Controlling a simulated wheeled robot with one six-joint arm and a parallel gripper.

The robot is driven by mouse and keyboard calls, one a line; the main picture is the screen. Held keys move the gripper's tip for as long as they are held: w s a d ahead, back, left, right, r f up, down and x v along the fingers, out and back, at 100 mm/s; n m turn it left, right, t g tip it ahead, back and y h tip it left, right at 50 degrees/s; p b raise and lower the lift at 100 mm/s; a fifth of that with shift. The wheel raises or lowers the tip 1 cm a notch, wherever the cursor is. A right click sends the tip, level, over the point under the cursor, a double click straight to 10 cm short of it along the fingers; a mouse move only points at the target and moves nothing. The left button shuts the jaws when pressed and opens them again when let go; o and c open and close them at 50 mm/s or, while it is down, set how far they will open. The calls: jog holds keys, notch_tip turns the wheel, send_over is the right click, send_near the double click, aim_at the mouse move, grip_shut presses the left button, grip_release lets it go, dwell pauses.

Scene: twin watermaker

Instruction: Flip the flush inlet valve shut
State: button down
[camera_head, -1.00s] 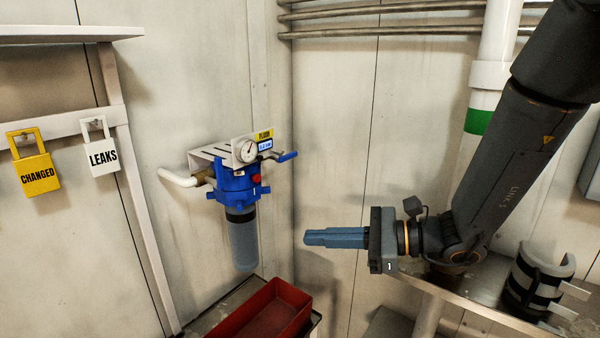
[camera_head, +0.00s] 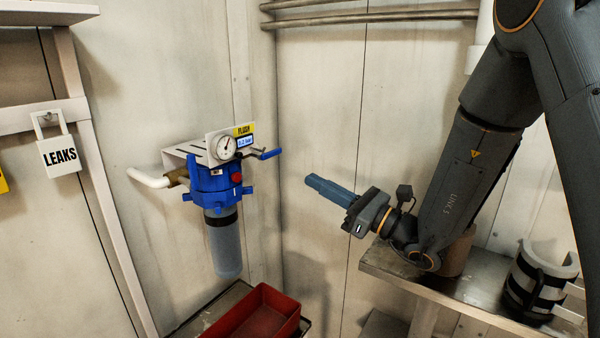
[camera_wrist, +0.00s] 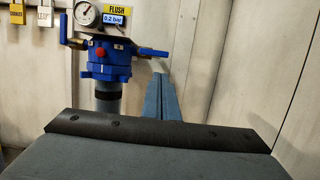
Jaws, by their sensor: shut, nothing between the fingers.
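The flush filter unit has a blue head (camera_head: 215,181) and a grey-blue bowl (camera_head: 224,243), and hangs on the back wall under a white bracket. A blue valve lever (camera_head: 270,154) sticks out to the right of its gauge, and the lever also shows in the wrist view (camera_wrist: 153,52). My gripper (camera_head: 309,181) is shut and empty, pointing left and slightly up. It is right of the lever and lower in the head view, apart from it. In the wrist view the closed fingers (camera_wrist: 161,80) appear just below the lever's end.
A round gauge (camera_head: 226,146) and a yellow FLUSH label (camera_head: 244,130) with a 0.2 bar display sit by the lever. A red tray (camera_head: 262,315) stands below. A white LEAKS padlock (camera_head: 59,156) hangs left. A shelf (camera_head: 395,278) lies under my arm.

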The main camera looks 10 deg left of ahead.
aim_at(269, 153)
jog(key=p+x, duration=0.2)
jog(key=x, duration=0.7)
jog(key=shift+w+a+r, duration=0.1)
jog(key=shift+w, duration=0.1)
